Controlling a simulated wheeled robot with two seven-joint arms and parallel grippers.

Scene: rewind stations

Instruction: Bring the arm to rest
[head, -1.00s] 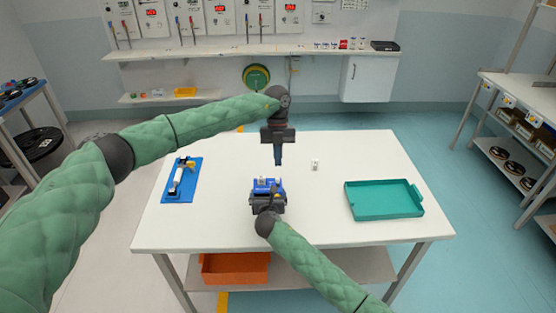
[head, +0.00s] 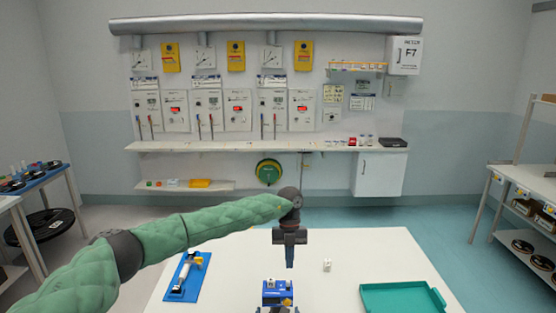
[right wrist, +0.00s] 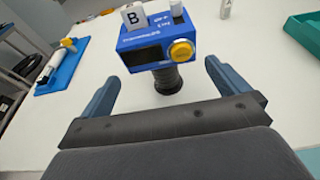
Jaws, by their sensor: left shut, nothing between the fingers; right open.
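My left arm reaches in from the left in the head view. My left gripper (head: 290,264) is shut and empty, pointing down above the white table (head: 225,285), just beyond the blue device (head: 277,290). In the right wrist view the blue device (right wrist: 152,40) has a yellow button, a black window, a white block marked B on top and a black cylindrical part below. My right gripper (right wrist: 163,90) is open and empty, its two fingers apart on either side in front of the device. The right arm is almost wholly below the head view's edge.
A blue board with a white tool (head: 187,275) lies at the table's left. A small white item (head: 327,265) stands right of my left gripper. A teal tray (head: 400,298) is at the right. A wall shelf (head: 265,145) and side racks stand beyond clear floor.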

